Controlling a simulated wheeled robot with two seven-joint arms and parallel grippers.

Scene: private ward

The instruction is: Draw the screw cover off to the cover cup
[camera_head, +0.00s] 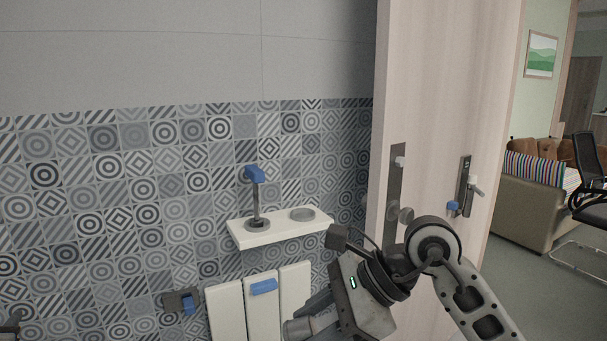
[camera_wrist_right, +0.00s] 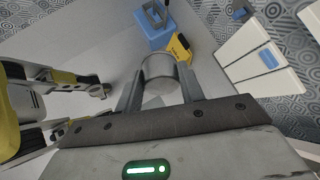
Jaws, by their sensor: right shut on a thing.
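My right gripper (camera_wrist_right: 160,92) is shut on a smooth grey cylinder (camera_wrist_right: 160,68), with one finger on each side. This is likely the screw cover, but no thread shows. In the head view the cylinder (camera_head: 299,329) shows at the bottom edge, below the white shelf, and my wrist hides part of the gripper. I cannot tell whether the cylinder is free or still seated on something. My left gripper does not show clearly.
The white wall shelf (camera_head: 283,235) also bears a grey stand with a blue top (camera_head: 255,174). White panels (camera_head: 224,312) with a blue handle (camera_head: 263,286) are below. A door (camera_head: 448,90) stands right. In the wrist view, a blue box (camera_wrist_right: 150,38) and yellow piece (camera_wrist_right: 178,48) are beyond the cylinder.

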